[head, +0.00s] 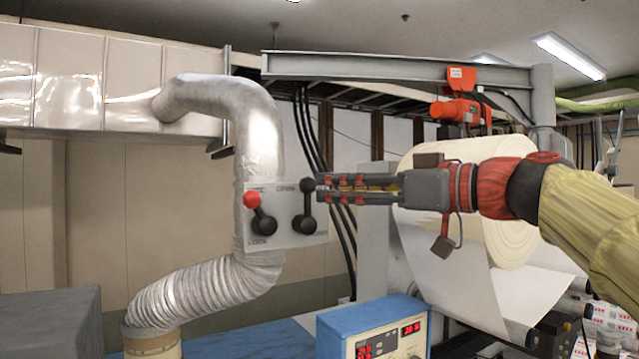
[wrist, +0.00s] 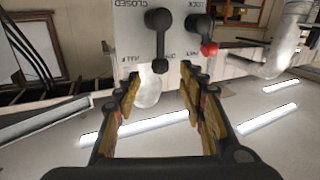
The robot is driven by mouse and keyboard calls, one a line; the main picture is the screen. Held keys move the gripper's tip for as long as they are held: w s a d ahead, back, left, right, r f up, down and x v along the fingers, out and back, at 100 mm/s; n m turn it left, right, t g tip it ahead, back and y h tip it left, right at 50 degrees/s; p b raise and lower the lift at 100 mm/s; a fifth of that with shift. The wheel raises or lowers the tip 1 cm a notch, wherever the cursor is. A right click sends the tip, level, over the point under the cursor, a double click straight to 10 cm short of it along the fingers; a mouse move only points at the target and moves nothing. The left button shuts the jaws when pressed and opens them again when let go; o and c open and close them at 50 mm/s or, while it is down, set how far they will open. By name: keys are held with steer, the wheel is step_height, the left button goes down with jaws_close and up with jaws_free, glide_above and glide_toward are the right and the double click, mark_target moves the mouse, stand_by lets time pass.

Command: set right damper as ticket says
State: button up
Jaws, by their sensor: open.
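A pale damper plate (head: 283,236) is fixed to the silver duct in the head view, with a black-knobbed lever (head: 306,207) at right and a red-knobbed lever (head: 260,213) at left. The black lever stands about upright, knob above its pivot; the red one leans up-left. The wrist view shows the plate (wrist: 135,46) upside down, with CLOSED, HALF and LOCK lettering, the black lever (wrist: 159,42) and the red knob (wrist: 209,49). My gripper (head: 321,189) is open, just right of the black knob. In the wrist view, the knob lines up with the gap between my fingers (wrist: 159,78); contact is unclear. I see no readable ticket.
A ribbed flexible duct (head: 205,290) bends below the plate. A blue box with red displays (head: 375,330) stands below my gripper. A large white paper roll (head: 470,185) is behind my arm. Black cables (head: 308,130) hang behind the plate.

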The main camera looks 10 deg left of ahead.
mark_target(315, 186)
steer(key=p+x, duration=0.1)
steer(key=x, duration=0.4)
steer(key=shift+p, duration=0.3)
steer(key=c, duration=0.3)
jaws_close()
stand_by(0.4)
